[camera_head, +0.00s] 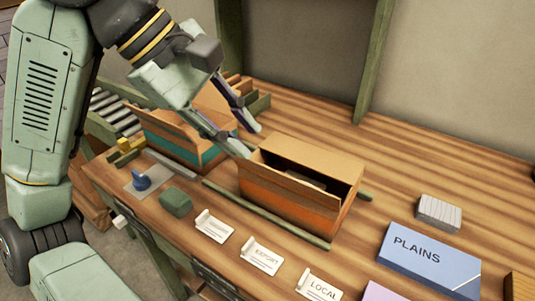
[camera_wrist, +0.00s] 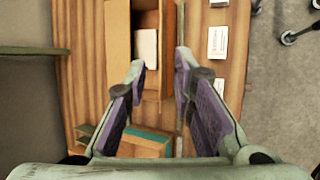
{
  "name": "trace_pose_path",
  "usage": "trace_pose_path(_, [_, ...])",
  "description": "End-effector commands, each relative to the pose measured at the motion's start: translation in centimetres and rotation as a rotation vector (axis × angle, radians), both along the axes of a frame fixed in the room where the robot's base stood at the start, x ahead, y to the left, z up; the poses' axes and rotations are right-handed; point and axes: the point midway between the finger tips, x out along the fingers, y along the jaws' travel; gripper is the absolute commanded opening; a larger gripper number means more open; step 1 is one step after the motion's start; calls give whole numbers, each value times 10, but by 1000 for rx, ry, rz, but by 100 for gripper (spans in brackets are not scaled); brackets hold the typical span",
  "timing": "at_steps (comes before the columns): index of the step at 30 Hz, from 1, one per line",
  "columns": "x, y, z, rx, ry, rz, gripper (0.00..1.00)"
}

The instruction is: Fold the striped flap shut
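An open cardboard box with an orange side (camera_head: 285,203) stands on the table in the middle of the head view. Its far flap (camera_head: 305,153) is raised, and its dark inside is partly visible. I cannot make out stripes on any flap. In the wrist view the same box (camera_wrist: 118,45) lies ahead, with a pale item (camera_wrist: 146,48) inside. My gripper (camera_head: 250,141) is open and empty, its fingers apart near the box's left end. In the wrist view my gripper's fingertips (camera_wrist: 160,64) spread above the box's near end; contact is unclear.
A second open box with a teal stripe (camera_head: 180,145) stands left, partly behind my arm. Green rails (camera_head: 265,215) flank the middle box. Labels (camera_head: 262,257), a green block (camera_head: 176,202), a blue PLAINS box (camera_head: 425,262) and a grey stack (camera_head: 439,212) lie around. The back right is clear.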

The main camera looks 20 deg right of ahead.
Motion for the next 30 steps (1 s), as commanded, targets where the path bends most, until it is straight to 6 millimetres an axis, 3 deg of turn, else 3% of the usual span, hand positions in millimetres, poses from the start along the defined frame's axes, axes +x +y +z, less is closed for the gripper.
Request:
trace_pose_path(18, [-7,-52,-80,-2,3,-2,23])
trace_pose_path(30, [-7,-57,-88,-3,2,-1,23])
